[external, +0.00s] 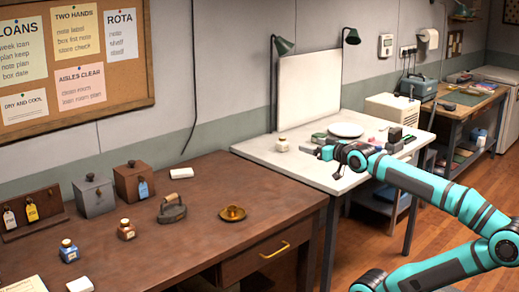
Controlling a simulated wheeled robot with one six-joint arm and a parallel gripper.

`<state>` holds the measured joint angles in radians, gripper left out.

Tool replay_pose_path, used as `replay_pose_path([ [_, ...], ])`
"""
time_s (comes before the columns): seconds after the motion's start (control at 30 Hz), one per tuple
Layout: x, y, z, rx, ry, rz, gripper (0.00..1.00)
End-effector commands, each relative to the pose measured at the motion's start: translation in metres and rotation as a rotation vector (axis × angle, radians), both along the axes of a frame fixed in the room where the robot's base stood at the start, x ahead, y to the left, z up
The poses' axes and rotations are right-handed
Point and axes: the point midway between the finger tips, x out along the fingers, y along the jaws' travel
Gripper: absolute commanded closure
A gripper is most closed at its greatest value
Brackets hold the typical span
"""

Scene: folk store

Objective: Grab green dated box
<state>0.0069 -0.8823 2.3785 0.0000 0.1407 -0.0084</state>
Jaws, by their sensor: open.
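My gripper (328,160) is over the white table, at the left end of my teal and black arm. It is small in view and its jaws are open, with nothing seen between them. A small grey-green block (319,138) lies on the table just behind and left of it. I cannot read a date on it, so I cannot tell whether it is the green dated box. The arm hides part of the table top.
The white table (262,150) also holds a white plate (346,129), a small pale jar (282,144) and a dark box (395,133). A white panel and two lamps stand behind.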

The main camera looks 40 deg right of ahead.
Motion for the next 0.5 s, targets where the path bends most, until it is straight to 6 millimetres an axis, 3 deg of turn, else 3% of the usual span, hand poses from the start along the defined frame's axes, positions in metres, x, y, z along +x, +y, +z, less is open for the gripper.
replay_pose_path([
  [0.5,0.118,-0.049,0.083,-0.103,0.259,-0.086,0.2],
])
